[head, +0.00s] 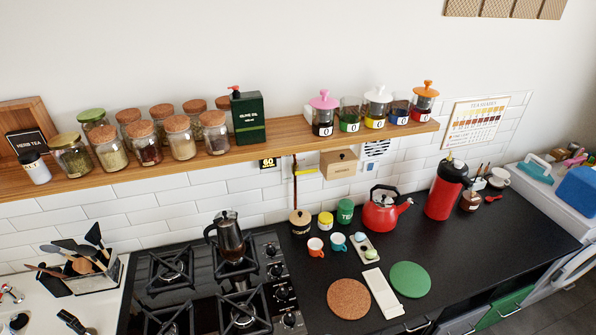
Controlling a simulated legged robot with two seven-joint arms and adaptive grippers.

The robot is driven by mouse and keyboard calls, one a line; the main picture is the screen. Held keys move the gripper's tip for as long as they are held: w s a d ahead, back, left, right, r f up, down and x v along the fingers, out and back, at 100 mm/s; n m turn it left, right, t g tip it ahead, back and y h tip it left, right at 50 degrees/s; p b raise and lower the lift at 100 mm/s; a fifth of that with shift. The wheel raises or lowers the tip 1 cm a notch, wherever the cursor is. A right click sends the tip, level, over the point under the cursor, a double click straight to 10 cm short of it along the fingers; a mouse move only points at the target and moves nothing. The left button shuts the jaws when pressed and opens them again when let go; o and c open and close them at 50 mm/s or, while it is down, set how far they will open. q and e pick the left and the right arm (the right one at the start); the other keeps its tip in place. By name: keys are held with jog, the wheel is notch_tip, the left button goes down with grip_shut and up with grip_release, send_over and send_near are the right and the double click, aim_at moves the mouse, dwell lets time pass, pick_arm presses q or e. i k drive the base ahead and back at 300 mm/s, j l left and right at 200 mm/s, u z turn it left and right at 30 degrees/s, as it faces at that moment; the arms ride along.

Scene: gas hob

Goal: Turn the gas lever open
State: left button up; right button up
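A thin dark pipe runs down the white tiled wall below the wooden shelf, right of the hob. A small yellow lever (306,171) sticks out to the right from this pipe, roughly level. It is small in the head view, and I cannot tell its exact setting. The black gas hob (205,290) stands below and to the left, with a dark moka pot (229,235) on a rear burner. Its knobs line the right side. Neither of my grippers can be made out in the head view.
The wooden shelf (215,162) with jars overhangs the lever. A small brown box (338,164) is on the wall just right of it. Below stand a lidded beige jar (300,221), small cups and a red kettle (383,212). A cork mat (348,299) lies in front.

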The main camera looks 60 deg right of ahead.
aim_at(314, 170)
jog(key=k+j+z, duration=0.15)
jog(key=z, duration=1.7)
